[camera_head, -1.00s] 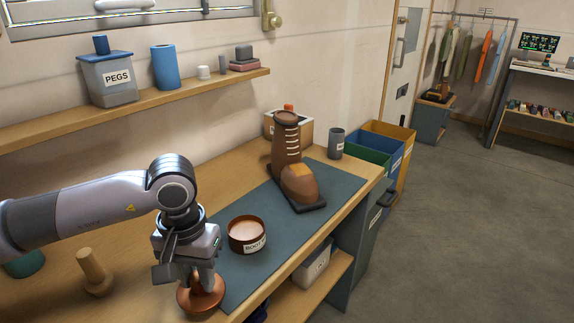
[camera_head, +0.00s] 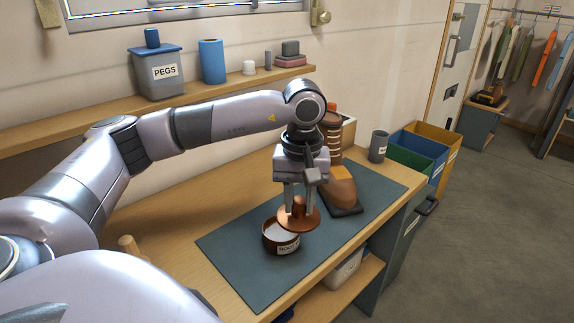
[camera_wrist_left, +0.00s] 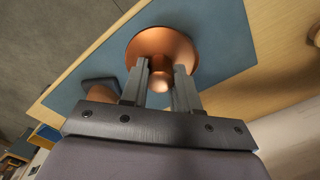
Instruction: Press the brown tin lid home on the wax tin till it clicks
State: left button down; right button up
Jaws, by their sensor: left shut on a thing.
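The brown tin lid (camera_head: 303,222) is a copper-brown disc with a knob. My left gripper (camera_head: 299,203) is shut on the lid's knob. The wrist view also shows the lid (camera_wrist_left: 160,46) between the two fingers (camera_wrist_left: 160,82). The wax tin (camera_head: 280,242) is an open brown tin with pale wax and a white label, standing on the blue-grey mat. The lid is above the tin's upper right part and offset to the right; part of the wax still shows. The tin is hidden in the wrist view. My right gripper is not in view.
A grey cup (camera_head: 378,146) is at the bench's back right. A wooden peg (camera_head: 128,245) is at the left. The front of the mat is clear.

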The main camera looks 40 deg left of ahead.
pick_arm(q)
jog(key=a+r+n, duration=0.3)
jog(key=a+r, duration=0.1)
jog(key=a, duration=0.1)
jog(key=shift+n, duration=0.4)
jog(key=shift+d+p, duration=0.1)
jog(key=shift+p, duration=0.25)
jog(key=shift+f+b, duration=2.85)
jog(key=shift+f, duration=1.05)
jog(key=shift+f+b, duration=0.7)
jog(key=shift+f, duration=0.3)
jog(key=c, duration=0.8)
grip_release()
jog(key=shift+o, duration=0.2)
notch_tip(320, 180, up, 8)
jog(key=p, duration=0.6)
